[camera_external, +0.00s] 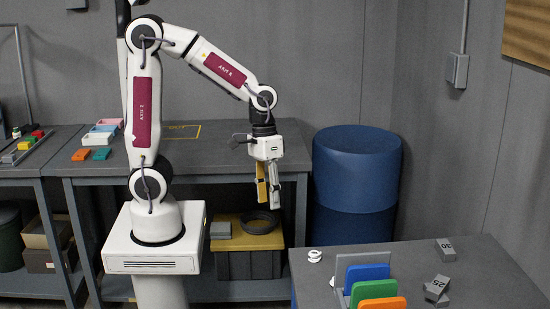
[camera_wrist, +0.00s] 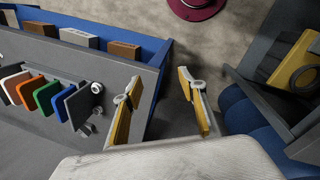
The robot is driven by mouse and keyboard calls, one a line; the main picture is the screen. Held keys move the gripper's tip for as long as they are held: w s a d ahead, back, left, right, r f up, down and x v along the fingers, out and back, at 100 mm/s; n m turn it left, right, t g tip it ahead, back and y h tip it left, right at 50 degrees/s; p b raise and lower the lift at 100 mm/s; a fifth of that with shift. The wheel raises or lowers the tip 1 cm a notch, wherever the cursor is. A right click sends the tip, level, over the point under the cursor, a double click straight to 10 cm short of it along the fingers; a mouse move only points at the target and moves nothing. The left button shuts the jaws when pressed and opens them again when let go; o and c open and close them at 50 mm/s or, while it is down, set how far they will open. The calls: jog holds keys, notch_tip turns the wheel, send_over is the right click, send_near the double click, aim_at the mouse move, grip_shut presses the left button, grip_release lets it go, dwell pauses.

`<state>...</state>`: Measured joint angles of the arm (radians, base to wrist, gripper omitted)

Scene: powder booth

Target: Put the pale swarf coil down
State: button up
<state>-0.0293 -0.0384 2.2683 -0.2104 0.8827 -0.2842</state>
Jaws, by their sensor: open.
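The pale swarf coil (camera_external: 315,256) is a small white curl lying on the grey front table (camera_external: 460,275), near its left edge and beside the upright plates. It also shows in the wrist view (camera_wrist: 97,88), next to the grey end plate of the rack. My gripper (camera_external: 268,200) hangs pointing down in the air, behind and left of the front table and apart from the coil. In the wrist view its two yellow-padded fingers (camera_wrist: 162,84) are spread, with nothing between them.
A rack holds upright plates, including a blue plate (camera_external: 367,273) and an orange plate (camera_external: 382,303). Grey numbered blocks (camera_external: 446,250) lie on the same table. A blue drum (camera_external: 356,180) stands behind it. A dark ring (camera_external: 259,222) lies on a yellow-lidded box under the back bench (camera_external: 225,155).

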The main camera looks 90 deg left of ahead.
jog(key=w+d+f+n+g+h, duration=0.1)
jog(key=w+d+f+n+h, duration=0.15)
jog(key=w+f+n, duration=0.4)
jog(key=n+t, duration=0.1)
jog(key=n, duration=0.7)
send_near(315, 251)
jog(key=shift+m+x, duration=0.25)
jog(key=shift+x, duration=0.55)
jog(key=shift+s+f, duration=0.1)
jog(key=shift+s, duration=0.05)
jog(key=shift+x, duration=1.25)
jog(key=shift+f, duration=0.1)
jog(key=shift+x, duration=2.5)
jog(key=c, duration=0.9)
